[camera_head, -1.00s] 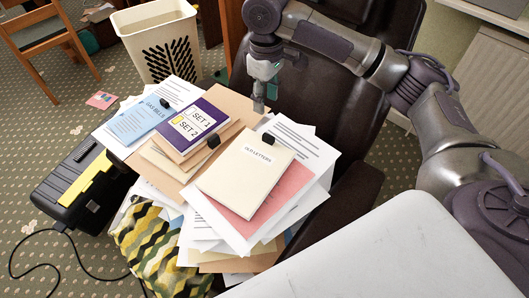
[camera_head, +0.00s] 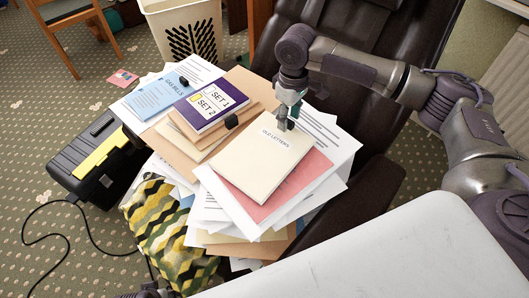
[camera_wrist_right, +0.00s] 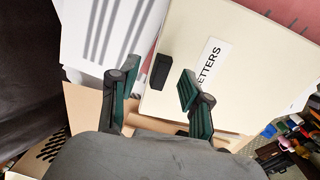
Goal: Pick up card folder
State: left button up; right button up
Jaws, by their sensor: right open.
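The cream card folder labelled "OLD LETTERS" (camera_head: 262,165) lies flat on top of a pile of papers on a dark chair. It also fills much of the right wrist view (camera_wrist_right: 235,50). A black clip (camera_wrist_right: 160,71) sits at its edge. My right gripper (camera_head: 287,122) points down at the folder's far edge. In the right wrist view my right gripper (camera_wrist_right: 160,92) has its fingers apart, with the clip and folder edge showing between them. I cannot tell whether a finger touches the folder.
A purple and white "SET 1 / SET 2" book (camera_head: 211,104) and blue "GAS BILLS" papers (camera_head: 158,96) lie left of the folder. A pink sheet (camera_head: 312,168) is under it. The chair back (camera_head: 350,40) rises behind; a black and yellow case (camera_head: 95,157) stands left.

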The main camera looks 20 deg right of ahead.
jog(key=shift+f, duration=0.4)
jog(key=shift+c, duration=0.3)
grip_shut()
jog(key=shift+r, duration=0.15)
